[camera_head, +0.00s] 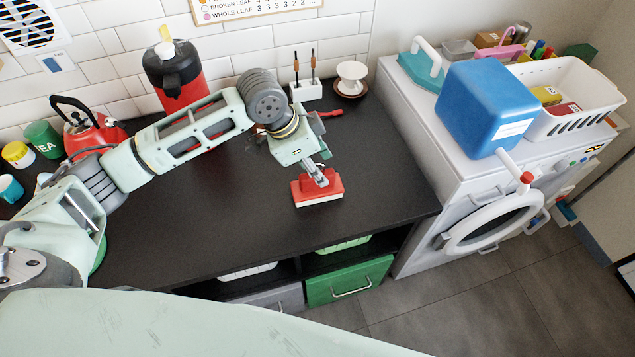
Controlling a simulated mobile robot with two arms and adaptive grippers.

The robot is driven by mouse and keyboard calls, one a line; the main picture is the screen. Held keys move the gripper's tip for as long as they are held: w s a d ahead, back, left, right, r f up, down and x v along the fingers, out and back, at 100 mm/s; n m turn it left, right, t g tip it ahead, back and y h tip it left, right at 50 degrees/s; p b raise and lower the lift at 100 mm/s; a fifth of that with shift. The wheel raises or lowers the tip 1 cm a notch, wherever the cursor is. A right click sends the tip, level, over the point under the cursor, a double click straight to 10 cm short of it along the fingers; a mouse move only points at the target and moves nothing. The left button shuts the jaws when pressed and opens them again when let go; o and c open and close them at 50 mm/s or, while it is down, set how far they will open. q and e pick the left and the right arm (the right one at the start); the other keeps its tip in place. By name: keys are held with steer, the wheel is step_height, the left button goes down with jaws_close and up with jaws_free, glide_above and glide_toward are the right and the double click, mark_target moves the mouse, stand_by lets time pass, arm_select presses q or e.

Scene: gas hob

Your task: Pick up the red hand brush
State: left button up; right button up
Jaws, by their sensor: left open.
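The red hand brush (317,189) lies on the dark counter near its front right part, with a red body and a pale lower edge. My left gripper (318,177) is directly above the brush, pointing down, with its fingers open at the brush's top. I cannot tell whether the fingers touch it. The gripper and wrist hide part of the brush's top. My right gripper does not show.
Behind my left arm stand a red and black dispenser (177,77) and a red kettle (92,132). A white holder (305,90) and a small white stand (351,78) are at the back. A washing machine (425,130) stands right. The counter's front middle is clear.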

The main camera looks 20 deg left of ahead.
mark_target(322, 171)
arm_select(q)
steer(key=x, duration=0.4)
steer(key=shift+w+p, duration=0.3)
steer(key=shift+w, duration=0.05)
steer(key=shift+w+f, duration=0.15)
steer(key=shift+f, duration=0.15)
steer(key=shift+s+r, duration=0.1)
steer(key=shift+s, duration=0.15)
steer(key=shift+c, duration=0.4)
steer(key=shift+w, duration=0.15)
steer(key=c, duration=0.7)
steer(key=shift+c, duration=1.2)
jaws_close()
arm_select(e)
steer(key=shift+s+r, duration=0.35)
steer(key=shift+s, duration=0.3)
